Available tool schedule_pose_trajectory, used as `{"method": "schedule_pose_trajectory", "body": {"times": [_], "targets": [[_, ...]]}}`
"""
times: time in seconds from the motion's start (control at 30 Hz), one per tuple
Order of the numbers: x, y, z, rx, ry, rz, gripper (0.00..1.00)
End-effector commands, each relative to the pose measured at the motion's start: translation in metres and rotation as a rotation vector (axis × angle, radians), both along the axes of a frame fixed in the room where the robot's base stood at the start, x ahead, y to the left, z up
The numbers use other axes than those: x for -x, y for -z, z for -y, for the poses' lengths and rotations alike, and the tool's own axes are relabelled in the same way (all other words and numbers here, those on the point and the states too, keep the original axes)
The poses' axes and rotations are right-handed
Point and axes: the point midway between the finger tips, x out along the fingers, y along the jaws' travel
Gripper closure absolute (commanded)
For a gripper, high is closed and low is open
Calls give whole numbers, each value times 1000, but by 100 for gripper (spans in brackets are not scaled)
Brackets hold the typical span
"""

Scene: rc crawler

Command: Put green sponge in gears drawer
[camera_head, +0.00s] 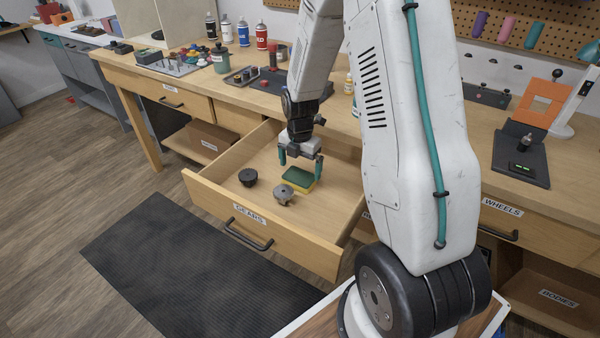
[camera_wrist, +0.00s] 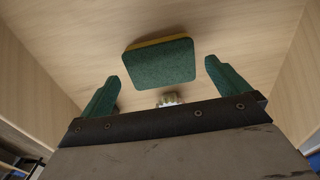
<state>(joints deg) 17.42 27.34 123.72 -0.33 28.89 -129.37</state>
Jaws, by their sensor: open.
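The green sponge (camera_head: 298,178), with a yellow lower layer, lies on the floor of the open gears drawer (camera_head: 222,198). In the wrist view the sponge (camera_wrist: 160,62) shows green side toward the camera, beyond and between the fingertips. My gripper (camera_head: 301,163) is over the drawer, just above the sponge, with its two green fingers apart. In the wrist view my gripper (camera_wrist: 162,88) is open, and nothing is between its fingers. The sponge appears apart from both fingers.
A dark gear (camera_head: 248,177) and a grey gear (camera_head: 284,194) lie in the drawer, left of and in front of the sponge. The drawer walls stand around my gripper. Bottles and trays stand on the bench (camera_head: 225,92) behind. The wheels drawer (camera_head: 530,232) is shut at right.

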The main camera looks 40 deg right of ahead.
Motion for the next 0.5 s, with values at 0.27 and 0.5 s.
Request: {"method": "schedule_pose_trajectory", "body": {"times": [0.27,0.5], "targets": [[-1,-61,0,1,0,5,0],[0,-86,-1,0,7,2,0]]}}
